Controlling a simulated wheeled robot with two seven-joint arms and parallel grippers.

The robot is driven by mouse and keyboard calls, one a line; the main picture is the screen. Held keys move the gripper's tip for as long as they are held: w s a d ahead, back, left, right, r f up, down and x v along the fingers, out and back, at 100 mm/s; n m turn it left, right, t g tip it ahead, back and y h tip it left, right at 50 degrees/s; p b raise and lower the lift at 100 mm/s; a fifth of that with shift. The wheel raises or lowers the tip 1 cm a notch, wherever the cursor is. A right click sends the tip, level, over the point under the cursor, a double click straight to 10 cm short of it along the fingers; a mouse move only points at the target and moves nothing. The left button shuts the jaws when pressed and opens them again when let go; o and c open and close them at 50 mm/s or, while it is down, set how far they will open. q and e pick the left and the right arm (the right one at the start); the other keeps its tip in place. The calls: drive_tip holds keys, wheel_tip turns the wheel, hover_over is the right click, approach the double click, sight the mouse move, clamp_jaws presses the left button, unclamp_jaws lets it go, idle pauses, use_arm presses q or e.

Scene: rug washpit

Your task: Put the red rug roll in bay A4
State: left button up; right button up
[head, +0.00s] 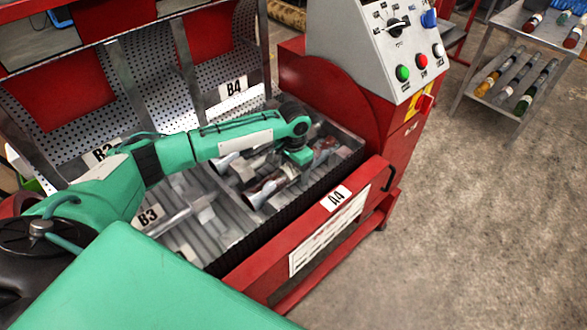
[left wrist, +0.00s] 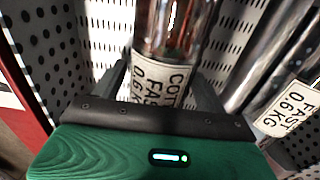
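The red rug roll (head: 267,189) is a shiny, dark-red roll with a white paper band. It lies low in the tray bay behind the A4 plate (head: 336,198), partly hidden under my left gripper (head: 300,158). In the left wrist view the roll (left wrist: 168,28) runs between the two dark fingers (left wrist: 163,80), one against each side of its "0.6 KG" band. The gripper looks shut on it. Whether the roll rests on the tray floor is hard to tell. My right gripper is not in view.
A silver roll with a label (left wrist: 290,110) lies close to the right of the held roll. Plates B3 (head: 148,216) and B4 (head: 233,87) mark neighbouring bays. A control box (head: 375,45) stands beside the tray. A metal cart (head: 480,75) holds several rolls.

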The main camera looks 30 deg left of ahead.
use_arm(q)
drive_tip(key=shift+r, duration=0.1)
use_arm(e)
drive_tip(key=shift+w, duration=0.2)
use_arm(q)
wheel_tip(320, 180, up, 3)
drive_tip(key=shift+f, duration=0.1)
wheel_tip(320, 180, up, 8)
drive_tip(key=shift+p, duration=0.35)
drive_tip(key=shift+r, duration=0.6)
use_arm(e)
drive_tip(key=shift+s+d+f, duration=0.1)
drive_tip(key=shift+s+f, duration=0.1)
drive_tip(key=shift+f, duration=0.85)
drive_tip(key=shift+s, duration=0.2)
